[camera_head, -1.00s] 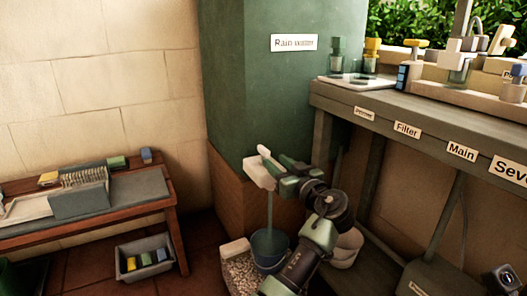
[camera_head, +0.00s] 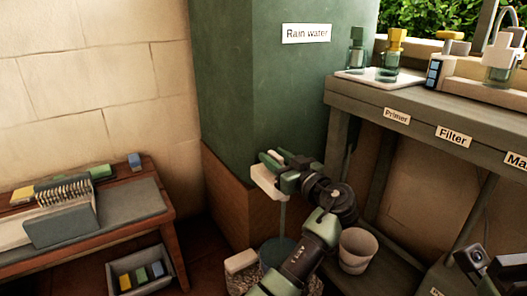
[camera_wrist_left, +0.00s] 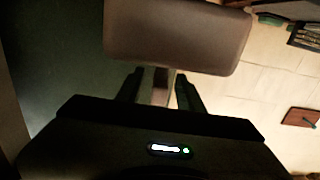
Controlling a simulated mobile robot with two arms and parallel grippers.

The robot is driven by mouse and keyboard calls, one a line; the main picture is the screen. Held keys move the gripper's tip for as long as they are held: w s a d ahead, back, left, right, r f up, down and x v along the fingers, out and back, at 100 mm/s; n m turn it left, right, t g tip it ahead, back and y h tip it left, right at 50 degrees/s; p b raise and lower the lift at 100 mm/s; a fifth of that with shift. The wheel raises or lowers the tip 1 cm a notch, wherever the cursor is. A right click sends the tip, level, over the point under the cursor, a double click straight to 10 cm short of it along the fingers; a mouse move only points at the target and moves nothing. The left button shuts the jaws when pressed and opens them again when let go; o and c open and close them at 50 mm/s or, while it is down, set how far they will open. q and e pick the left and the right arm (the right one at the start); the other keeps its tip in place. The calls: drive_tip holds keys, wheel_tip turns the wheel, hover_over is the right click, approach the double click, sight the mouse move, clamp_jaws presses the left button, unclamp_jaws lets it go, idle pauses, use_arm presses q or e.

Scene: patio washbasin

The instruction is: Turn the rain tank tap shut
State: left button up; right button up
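The green rain tank (camera_head: 285,95) stands in the middle of the head view with a "Rain water" label. Its pale tap (camera_head: 268,183) sticks out low on the front. A thin stream of water (camera_head: 282,215) runs from it towards a blue-grey bucket (camera_head: 276,252). My left gripper (camera_head: 273,157) is at the top of the tap, its fingers on either side of a small pale part. In the left wrist view the fingers (camera_wrist_left: 158,88) flank a narrow strip below a large brownish block; whether they grip it is unclear. My right gripper (camera_head: 478,262) shows partly at the lower right.
A grey counter (camera_head: 420,115) with labels and jars stands at right.

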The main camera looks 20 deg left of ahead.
use_arm(q)
clamp_jaws()
